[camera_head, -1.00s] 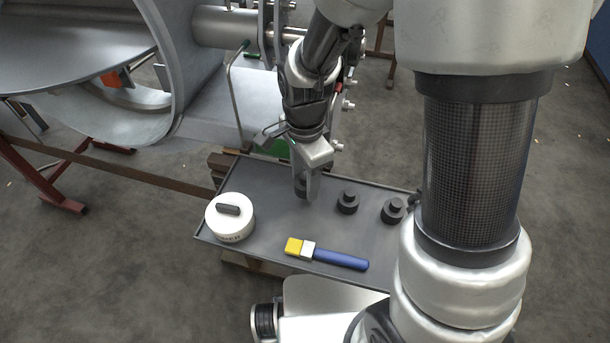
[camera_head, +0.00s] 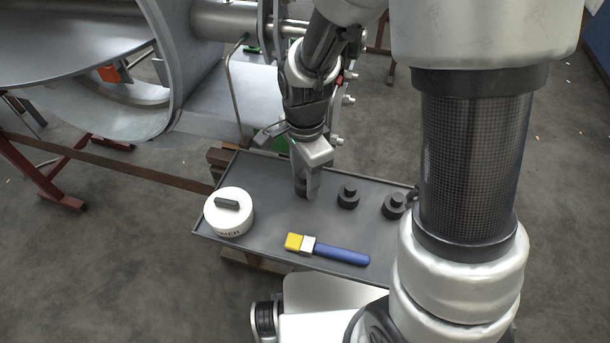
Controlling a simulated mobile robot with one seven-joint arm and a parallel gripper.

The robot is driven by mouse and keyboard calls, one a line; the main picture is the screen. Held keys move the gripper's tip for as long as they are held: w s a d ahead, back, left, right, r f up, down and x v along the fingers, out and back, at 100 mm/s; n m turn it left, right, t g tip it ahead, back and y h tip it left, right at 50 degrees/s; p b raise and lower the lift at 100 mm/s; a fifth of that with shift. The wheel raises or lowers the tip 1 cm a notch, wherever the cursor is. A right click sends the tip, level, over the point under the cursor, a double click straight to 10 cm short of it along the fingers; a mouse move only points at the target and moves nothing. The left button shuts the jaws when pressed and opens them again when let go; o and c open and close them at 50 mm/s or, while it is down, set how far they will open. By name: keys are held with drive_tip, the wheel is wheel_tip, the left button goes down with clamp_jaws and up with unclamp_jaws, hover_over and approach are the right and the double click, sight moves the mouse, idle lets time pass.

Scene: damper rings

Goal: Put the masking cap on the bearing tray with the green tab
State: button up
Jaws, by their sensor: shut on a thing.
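My gripper (camera_head: 306,188) points down over the dark grey tray on the table, left of two black stepped caps. It is shut on a small dark piece, mostly hidden by the fingers, which looks like a masking cap. I cannot tell whether this piece touches the tray surface. The two black caps (camera_head: 348,196) and (camera_head: 393,206) stand upright on the grey tray (camera_head: 262,190). A green patch (camera_head: 264,139) shows behind my gripper, partly hidden by it; I cannot tell whether it is the green tab of a bearing tray.
A white lidded tub (camera_head: 229,218) stands at the grey tray's left end. A brush with a blue handle (camera_head: 342,256) and yellow end lies at its front edge. A large metal cylinder (camera_head: 160,60) on red stands is behind left. My own arm hides the tray's right end.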

drive_tip(key=shift+f, duration=0.25)
drive_tip(key=o, duration=1.5)
wheel_tip(320, 180, up, 18)
drive_tip(key=p, duration=0.3)
drive_tip(key=shift+f+p, duration=0.25)
drive_tip(key=shift+p, duration=0.1)
clamp_jaws()
idle(0.5)
